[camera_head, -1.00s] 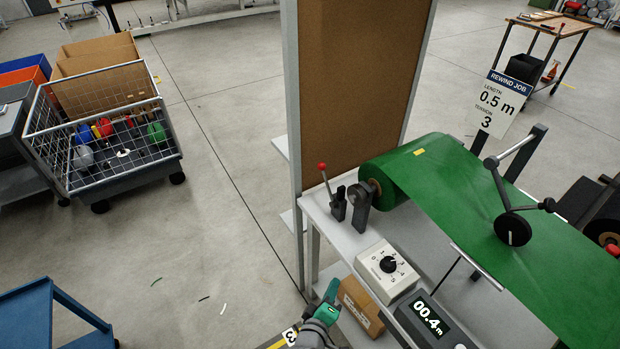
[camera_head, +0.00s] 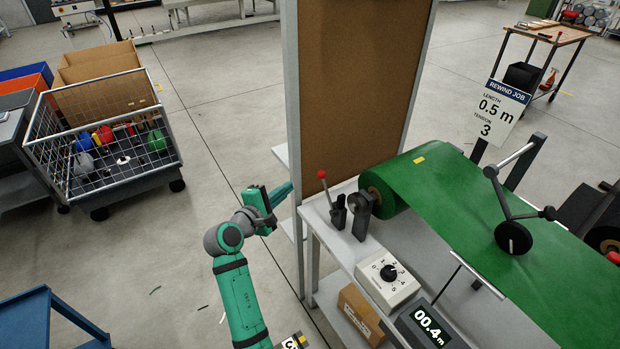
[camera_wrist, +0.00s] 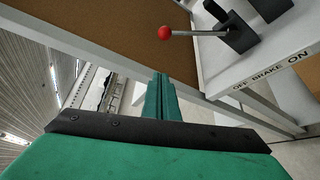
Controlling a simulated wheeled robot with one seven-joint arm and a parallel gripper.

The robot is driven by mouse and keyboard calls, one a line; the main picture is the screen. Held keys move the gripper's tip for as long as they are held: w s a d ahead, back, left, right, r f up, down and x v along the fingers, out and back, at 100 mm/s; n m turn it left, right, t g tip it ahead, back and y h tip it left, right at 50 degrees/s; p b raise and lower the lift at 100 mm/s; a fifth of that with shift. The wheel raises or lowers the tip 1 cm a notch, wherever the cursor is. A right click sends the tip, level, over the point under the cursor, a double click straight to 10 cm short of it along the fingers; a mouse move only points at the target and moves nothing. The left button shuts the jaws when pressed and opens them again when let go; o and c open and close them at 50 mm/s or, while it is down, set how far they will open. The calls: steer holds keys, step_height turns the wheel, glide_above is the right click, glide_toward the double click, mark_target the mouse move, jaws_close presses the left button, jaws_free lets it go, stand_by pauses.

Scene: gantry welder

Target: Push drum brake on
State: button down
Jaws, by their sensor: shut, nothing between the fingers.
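The drum brake lever (camera_head: 325,186) has a red ball knob and a dark base. It stands at the left end of the white bench (camera_head: 365,250), beside the bracket that carries the green roll (camera_head: 388,190). In the wrist view the red knob (camera_wrist: 165,33) is at the top, and the bench edge reads OFF, BRAKE, ON, with ON on the right. The lever leans toward the OFF side there. My gripper (camera_head: 289,188) is shut and empty, just left of the lever and apart from it. Its closed fingers also show in the wrist view (camera_wrist: 161,85).
A brown upright panel (camera_head: 350,90) with a grey post stands behind the lever. A dial box (camera_head: 387,280) and a display reading 00.4 m (camera_head: 432,328) sit on the bench's near side.

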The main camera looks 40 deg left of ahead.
steer(key=d+x, duration=0.1)
steer(key=x, duration=0.9)
steer(key=shift+s+d+r, duration=0.15)
steer(key=shift+d+r, duration=0.25)
steer(key=shift+d, duration=0.3)
steer(key=shift+s+d+r, duration=0.15)
steer(key=shift+d+r, duration=0.2)
steer(key=shift+d, duration=0.35)
